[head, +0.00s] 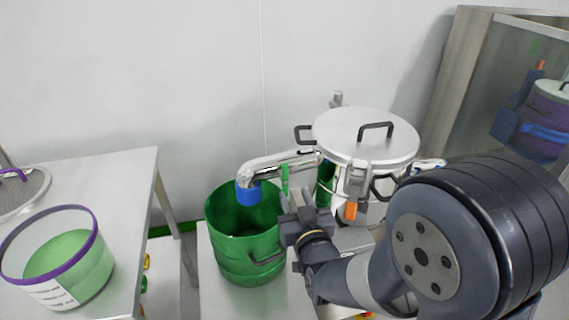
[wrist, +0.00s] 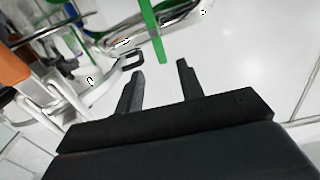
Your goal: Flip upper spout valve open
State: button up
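A chrome spout (head: 262,167) with a blue end runs left from the steel vessel (head: 352,180) and hangs over a green bucket (head: 262,222). A green valve lever (head: 284,180) points down from the spout. In the wrist view the green lever (wrist: 152,32) is just beyond the fingertips, roughly in line with the gap between them. My gripper (head: 293,198) is close below the lever in the head view. In the wrist view my gripper (wrist: 160,80) is open and empty. Contact with the lever does not show. My arm hides part of the vessel.
A white table (head: 130,190) at left holds a clear tub (head: 75,262) of green material with a purple rim. The vessel has a lid (head: 345,140) with dark handles and an orange-tipped latch (head: 351,210). A framed glass panel (head: 510,70) stands at right. The wall is bare.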

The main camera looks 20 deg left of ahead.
aim_at(286, 174)
jog(key=p+x, duration=0.1)
jog(key=x, duration=0.9)
jog(key=shift+w, duration=0.1)
jog(key=shift+c, duration=0.5)
grip_shut()
